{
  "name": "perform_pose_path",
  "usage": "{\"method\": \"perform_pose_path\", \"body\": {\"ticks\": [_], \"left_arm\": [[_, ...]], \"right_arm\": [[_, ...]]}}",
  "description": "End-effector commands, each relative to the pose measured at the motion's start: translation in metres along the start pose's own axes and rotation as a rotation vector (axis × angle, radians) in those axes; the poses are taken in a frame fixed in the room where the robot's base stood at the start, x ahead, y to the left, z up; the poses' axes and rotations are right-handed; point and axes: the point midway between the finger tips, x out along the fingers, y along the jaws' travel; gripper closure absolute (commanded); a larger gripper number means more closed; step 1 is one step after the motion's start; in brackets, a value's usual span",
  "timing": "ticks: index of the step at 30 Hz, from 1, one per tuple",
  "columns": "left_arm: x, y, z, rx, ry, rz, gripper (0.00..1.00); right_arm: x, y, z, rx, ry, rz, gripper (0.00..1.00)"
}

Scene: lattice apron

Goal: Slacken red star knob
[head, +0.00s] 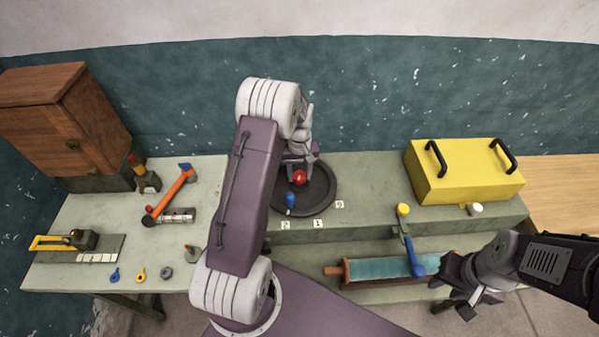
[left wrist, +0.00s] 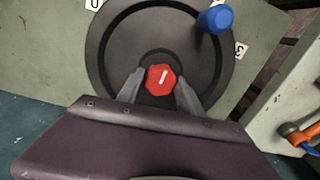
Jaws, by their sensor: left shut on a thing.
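The red star knob (head: 299,178) sits at the centre of a dark round disc (head: 322,199) on the bench. In the left wrist view the knob (left wrist: 160,79) has a white line on its top. My left gripper (head: 299,171) reaches down over the disc. Its two fingers lie on either side of the knob in the left wrist view (left wrist: 159,88), shut on it. A blue handle (head: 291,200) stands near the disc's rim, apart from the fingers. My right gripper (head: 452,291) is at the lower right, away from the knob; its jaw opening is unclear.
White number cards (head: 318,223) lie along the disc's front edge. A yellow box (head: 464,172) with black handles stands at right. A teal roller (head: 390,269) and a blue-handled lever (head: 409,240) are at the front. An orange-handled tool (head: 173,192) and a wooden cabinet (head: 65,125) are at left.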

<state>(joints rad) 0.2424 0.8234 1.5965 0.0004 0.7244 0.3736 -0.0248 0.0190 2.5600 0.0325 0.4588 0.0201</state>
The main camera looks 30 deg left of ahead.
Motion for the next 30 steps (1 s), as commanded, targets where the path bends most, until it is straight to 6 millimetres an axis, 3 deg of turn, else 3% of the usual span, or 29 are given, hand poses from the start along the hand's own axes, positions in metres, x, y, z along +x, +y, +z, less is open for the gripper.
{"method": "perform_pose_path", "body": {"ticks": [18,30], "left_arm": [[-0.0045,0.0008,-0.0046,-0.541,0.013,0.009,0.97],[-0.0042,0.0007,-0.0048,-0.723,0.013,0.01,0.97]], "right_arm": [[-0.0099,-0.0002,-0.001,0.0,0.0,0.0,0.64],[-0.0117,-0.0002,-0.0012,0.0,0.0,0.0,0.64]]}}
